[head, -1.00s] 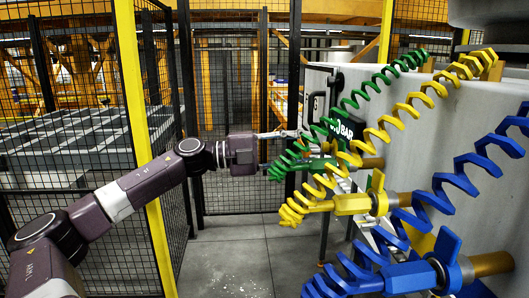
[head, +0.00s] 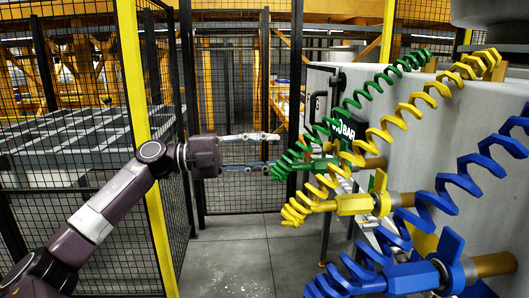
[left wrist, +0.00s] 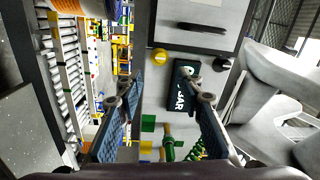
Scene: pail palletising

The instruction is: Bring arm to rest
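My left arm comes in from the left, in purple and white links. Its gripper (head: 275,151) is open and empty, with two thin fingers spread one above the other, pointing right toward the green coiled hose (head: 362,95). The lower fingertip appears close to the hose; whether it touches cannot be told. The left wrist view shows the same gripper (left wrist: 166,98) with nothing between its fingers. Beyond them are a dark sign with white letters (left wrist: 183,95) and a light cabinet panel. My right gripper is not in view.
Yellow (head: 380,135) and blue (head: 445,190) coiled hoses with valves stick out from the pale machine (head: 440,130) on the right. A black mesh fence with a yellow post (head: 135,90) stands at the left. Grey floor (head: 235,250) is clear in the middle.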

